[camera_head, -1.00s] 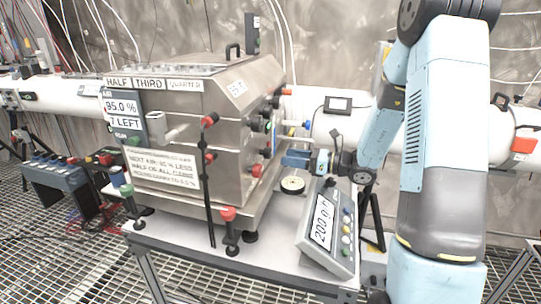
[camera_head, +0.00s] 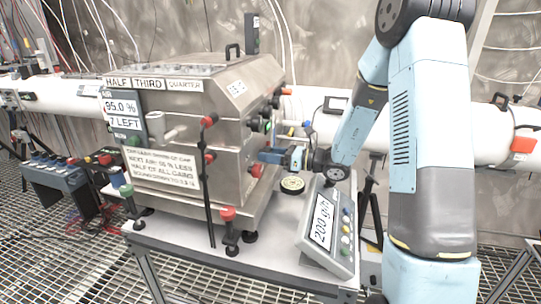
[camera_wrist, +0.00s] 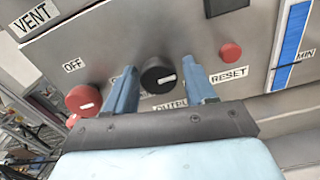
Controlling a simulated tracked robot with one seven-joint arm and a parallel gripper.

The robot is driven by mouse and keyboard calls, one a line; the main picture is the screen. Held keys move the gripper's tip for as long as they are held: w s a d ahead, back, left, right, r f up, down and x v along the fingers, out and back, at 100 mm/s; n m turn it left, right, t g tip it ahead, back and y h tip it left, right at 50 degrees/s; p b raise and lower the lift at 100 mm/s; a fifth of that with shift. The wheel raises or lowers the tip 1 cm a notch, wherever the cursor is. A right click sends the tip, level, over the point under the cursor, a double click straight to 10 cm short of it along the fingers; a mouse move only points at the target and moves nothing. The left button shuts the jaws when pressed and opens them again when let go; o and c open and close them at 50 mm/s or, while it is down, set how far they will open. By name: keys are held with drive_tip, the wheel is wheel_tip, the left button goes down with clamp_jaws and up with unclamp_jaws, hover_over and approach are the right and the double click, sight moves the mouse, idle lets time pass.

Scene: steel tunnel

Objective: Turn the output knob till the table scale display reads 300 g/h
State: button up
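The output knob (camera_wrist: 158,76) is black with a white mark and sits on the steel box's side panel, above an "OUTPUT" label partly hidden by my gripper. In the wrist view my gripper (camera_wrist: 162,84) is open, with one blue finger on each side of the knob; I cannot tell whether they touch it. In the head view my gripper (camera_head: 272,156) is at the box's right side. The table scale (camera_head: 330,232) stands on the table's right end, and its display (camera_head: 323,219) reads 200 g/h.
A red knob (camera_wrist: 83,99) by the "OFF" label is left of the output knob, and a red button (camera_wrist: 230,53) by "RESET" is right of it. A round pale disc (camera_head: 292,185) lies on the table below my gripper. The box's panel (camera_head: 121,106) reads 95.0 % and 7 LEFT.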

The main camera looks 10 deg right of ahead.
drive_tip(key=c, duration=0.8)
drive_tip(key=shift+m, duration=0.4)
drive_tip(key=o, duration=1)
drive_tip(key=v, duration=1.4)
drive_tip(key=shift+a+f, duration=0.1)
drive_tip(key=shift+f, duration=0.05)
